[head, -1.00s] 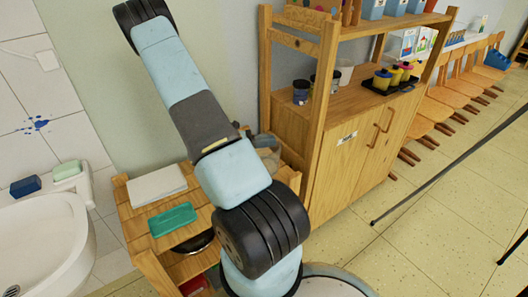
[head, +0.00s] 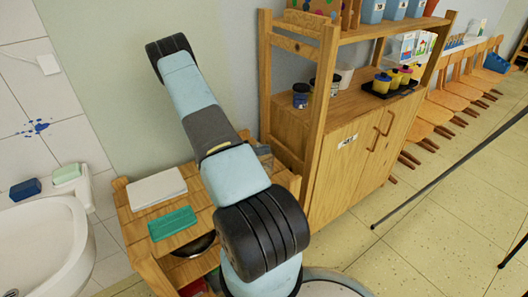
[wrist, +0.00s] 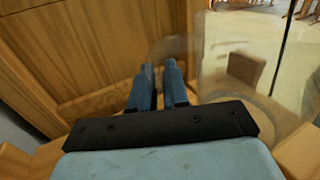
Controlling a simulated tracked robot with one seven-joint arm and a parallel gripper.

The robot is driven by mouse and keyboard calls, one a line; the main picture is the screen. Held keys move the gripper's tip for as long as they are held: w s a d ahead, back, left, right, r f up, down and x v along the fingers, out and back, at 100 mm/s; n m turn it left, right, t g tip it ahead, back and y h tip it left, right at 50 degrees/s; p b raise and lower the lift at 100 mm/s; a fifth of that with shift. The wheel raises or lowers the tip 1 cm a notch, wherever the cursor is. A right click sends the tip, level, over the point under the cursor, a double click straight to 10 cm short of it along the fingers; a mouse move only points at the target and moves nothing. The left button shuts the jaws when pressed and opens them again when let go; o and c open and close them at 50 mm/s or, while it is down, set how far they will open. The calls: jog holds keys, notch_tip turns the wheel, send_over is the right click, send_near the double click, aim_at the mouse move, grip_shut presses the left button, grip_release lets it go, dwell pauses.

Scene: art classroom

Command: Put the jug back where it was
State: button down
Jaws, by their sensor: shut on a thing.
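The jug (wrist: 213,78) looks clear and see-through in the wrist view, just right of my fingers, with its handle side towards them. My gripper (wrist: 158,74) is shut on the jug at its handle side. The jug's rim and base are faint against the floor and wood behind, so I cannot tell whether its base touches a surface. In the head view my arm hides the jug and most of the gripper, above the right part of the wooden trolley (head: 128,215).
A white paper stack (head: 157,188) and a green tray-like item (head: 172,223) lie on the trolley's left part. A wooden cabinet (head: 345,165) with pots stands close on the right. A sink (head: 45,240) is at the left. Thin dark legs (head: 450,170) cross the floor at right.

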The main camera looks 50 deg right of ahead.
jog(key=shift+f, duration=0.5)
jog(key=c, duration=1.1)
grip_release()
jog(key=shift+f, duration=0.1)
